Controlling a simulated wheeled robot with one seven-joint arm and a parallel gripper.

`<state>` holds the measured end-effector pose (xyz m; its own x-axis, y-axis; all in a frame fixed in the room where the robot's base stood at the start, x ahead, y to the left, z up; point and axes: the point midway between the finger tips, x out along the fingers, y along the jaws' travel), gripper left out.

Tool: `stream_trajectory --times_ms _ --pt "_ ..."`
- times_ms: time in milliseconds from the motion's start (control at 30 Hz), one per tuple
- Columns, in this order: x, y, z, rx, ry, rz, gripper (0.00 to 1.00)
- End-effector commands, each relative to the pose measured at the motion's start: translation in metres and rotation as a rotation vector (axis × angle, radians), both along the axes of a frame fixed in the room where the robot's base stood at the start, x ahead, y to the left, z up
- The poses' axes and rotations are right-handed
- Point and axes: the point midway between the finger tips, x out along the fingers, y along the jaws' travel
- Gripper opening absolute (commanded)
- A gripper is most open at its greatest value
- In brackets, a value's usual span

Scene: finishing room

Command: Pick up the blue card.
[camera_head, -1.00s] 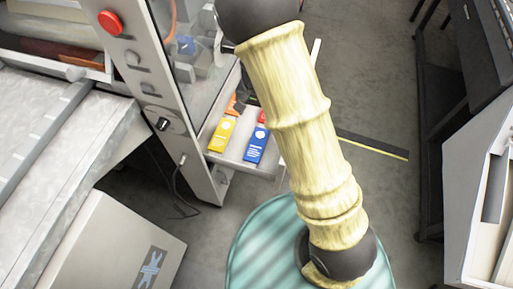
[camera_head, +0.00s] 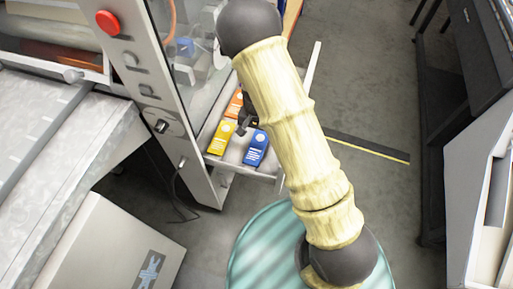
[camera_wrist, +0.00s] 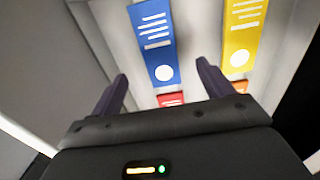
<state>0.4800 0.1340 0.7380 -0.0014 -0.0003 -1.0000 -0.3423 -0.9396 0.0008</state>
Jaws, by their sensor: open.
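The blue card (camera_head: 256,148) lies on a light grey tray (camera_head: 233,156), right of the yellow card (camera_head: 221,137). In the wrist view the blue card (camera_wrist: 153,40) runs up from between the fingertips, its white dot at the lower end. My gripper (camera_wrist: 162,76) is open and empty, with one finger either side of that lower end. In the head view my dark gripper (camera_head: 245,122) shows just beyond the blue card, partly behind my arm. Whether the fingers touch the card or tray cannot be told.
The yellow card (camera_wrist: 242,35) lies close beside the right finger. A red card (camera_wrist: 171,99) shows partly between the fingers. An orange card (camera_head: 234,104) lies beyond the yellow one. A machine's upright panel (camera_head: 150,85) stands left of the tray.

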Motion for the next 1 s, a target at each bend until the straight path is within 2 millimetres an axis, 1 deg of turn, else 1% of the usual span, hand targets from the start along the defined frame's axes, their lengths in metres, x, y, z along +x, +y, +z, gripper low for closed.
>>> stream_trajectory --times_ms 33,133,467,567,667,833,900,1000 --pt "0.000 -0.001 -0.009 -0.001 0.003 0.000 0.80" --pt "0.000 0.000 -0.018 0.000 0.001 0.000 0.80" --pt "0.000 0.000 -0.020 0.001 -0.001 0.001 0.80" --pt "-0.001 0.000 -0.025 0.000 0.000 0.001 0.80" --pt "-0.005 0.000 -0.036 0.000 0.002 0.000 0.80" --pt "-0.009 0.001 -0.062 0.000 0.002 0.001 0.80" --pt "-0.009 0.001 -0.069 0.000 0.000 0.000 0.80" --pt "-0.008 0.001 -0.072 -0.001 -0.002 0.000 0.80"
